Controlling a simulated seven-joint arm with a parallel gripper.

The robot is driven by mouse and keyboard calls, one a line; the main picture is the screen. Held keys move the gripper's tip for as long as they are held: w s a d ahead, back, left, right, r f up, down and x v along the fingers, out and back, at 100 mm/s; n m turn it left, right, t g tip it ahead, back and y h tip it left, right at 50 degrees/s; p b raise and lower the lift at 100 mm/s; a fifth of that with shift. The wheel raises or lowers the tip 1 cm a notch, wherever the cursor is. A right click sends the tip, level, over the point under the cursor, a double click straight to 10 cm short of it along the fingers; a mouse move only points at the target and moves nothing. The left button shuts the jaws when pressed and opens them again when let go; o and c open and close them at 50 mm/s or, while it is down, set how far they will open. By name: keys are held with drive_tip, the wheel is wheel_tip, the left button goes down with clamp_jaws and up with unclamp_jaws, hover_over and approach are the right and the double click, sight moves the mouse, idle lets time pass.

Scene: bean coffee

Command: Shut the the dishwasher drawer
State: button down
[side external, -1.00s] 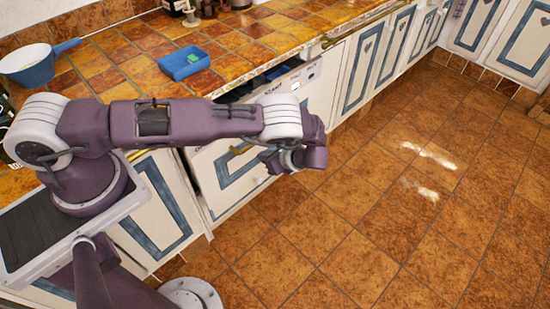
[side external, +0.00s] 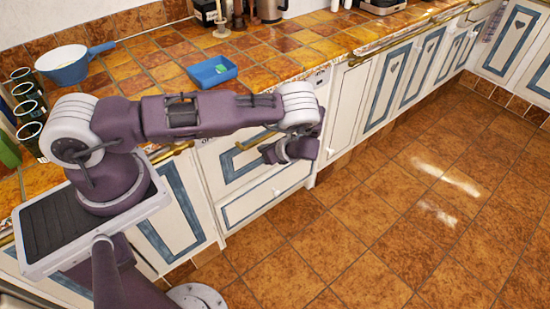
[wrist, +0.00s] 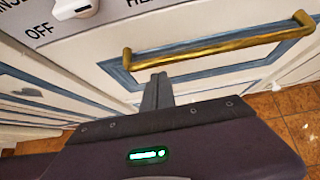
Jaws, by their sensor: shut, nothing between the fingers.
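The dishwasher front (side external: 238,162) is a white panel with blue trim, below the tiled counter. No dark gap shows at its top in the side view, though my arm hides part of its upper edge. Its brass bar handle (wrist: 220,46) crosses the upper part of the blue-trimmed panel in the wrist view. My gripper (side external: 290,150) is in front of the dishwasher's right part. In the wrist view its fingers (wrist: 157,80) are together and empty, pointing at the panel just under the handle. I cannot tell whether they touch it.
A white dial (wrist: 76,8) with "OFF" lettering sits above the handle at left. A blue tray (side external: 212,72), a blue pan (side external: 66,66) and green glasses (side external: 28,108) stand on the counter (side external: 285,60). The tiled floor (side external: 400,230) in front is clear.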

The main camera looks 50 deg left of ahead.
drive_tip(key=d+f+v, duration=0.2)
drive_tip(key=v, duration=1.1)
drive_tip(key=s+d+r+n+h, duration=0.1)
drive_tip(key=s+r+n+h, duration=0.3)
drive_tip(key=r, duration=0.9)
drive_tip(key=d+r+n+h, duration=0.1)
drive_tip(key=r+n+h, duration=0.35)
drive_tip(key=r, duration=0.75)
drive_tip(key=s+r+n+t+h, duration=0.1)
drive_tip(key=s+r+n+t, duration=0.35)
drive_tip(key=s+r, duration=0.75)
drive_tip(key=s+d+r+n+t, duration=0.1)
drive_tip(key=s+n, duration=0.4)
drive_tip(key=s, duration=0.5)
drive_tip(key=shift+s+d+r+h, duration=0.15)
drive_tip(key=shift+s+d+h, duration=0.05)
drive_tip(key=shift+h, duration=0.15)
drive_tip(key=c, duration=2.1)
unclamp_jaws()
